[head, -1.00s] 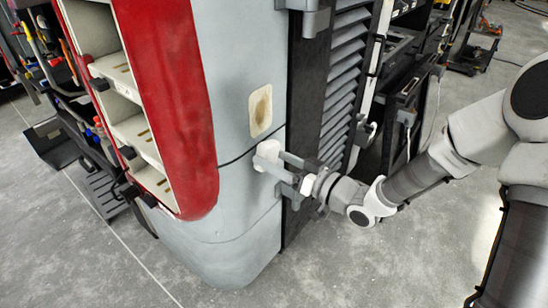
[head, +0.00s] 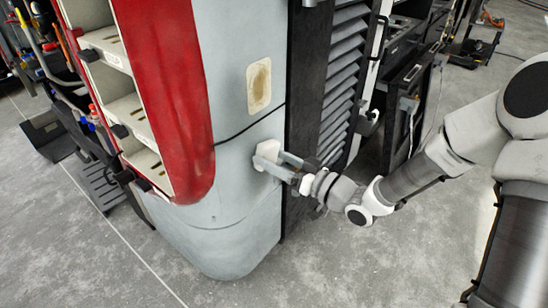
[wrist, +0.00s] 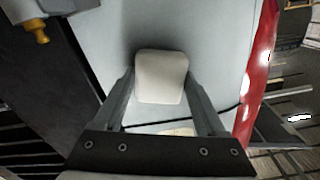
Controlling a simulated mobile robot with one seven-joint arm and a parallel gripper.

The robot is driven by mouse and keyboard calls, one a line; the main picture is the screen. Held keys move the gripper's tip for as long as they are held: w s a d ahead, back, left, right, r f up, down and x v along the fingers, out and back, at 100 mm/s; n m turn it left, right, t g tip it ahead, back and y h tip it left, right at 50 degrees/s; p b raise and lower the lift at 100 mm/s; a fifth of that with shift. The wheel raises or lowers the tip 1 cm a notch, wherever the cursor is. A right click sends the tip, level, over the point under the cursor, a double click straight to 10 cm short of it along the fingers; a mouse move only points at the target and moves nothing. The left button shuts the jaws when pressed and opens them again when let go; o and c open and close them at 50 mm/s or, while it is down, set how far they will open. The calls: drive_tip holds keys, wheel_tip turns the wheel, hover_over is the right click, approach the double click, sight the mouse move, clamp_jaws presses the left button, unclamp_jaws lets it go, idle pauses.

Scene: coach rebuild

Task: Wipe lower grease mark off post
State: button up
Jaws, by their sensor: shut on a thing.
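The post is the pale grey-blue rounded corner panel (head: 232,60) of the coach. My gripper (head: 270,161) is shut on a white pad (head: 268,149) and holds it against or very near the panel, below the dark seam. I cannot tell if it touches. In the wrist view the pad (wrist: 161,77) sits between the fingertips, with a dark patch around its far edge that may be shadow or grease. A cream oval patch with a brownish middle (head: 259,85) is above the pad. No lower grease mark shows clearly; the pad may hide it.
A red pillar (head: 168,90) and cream shelves (head: 128,115) stand left of the panel. A dark louvred panel (head: 345,70) is on its right. The grey floor (head: 340,270) in front is clear.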

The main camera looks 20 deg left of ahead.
drive_tip(key=shift+p+v, duration=0.5)
drive_tip(key=shift+v, duration=2.45)
drive_tip(key=shift+p+v, duration=0.3)
drive_tip(key=shift+v, duration=1.15)
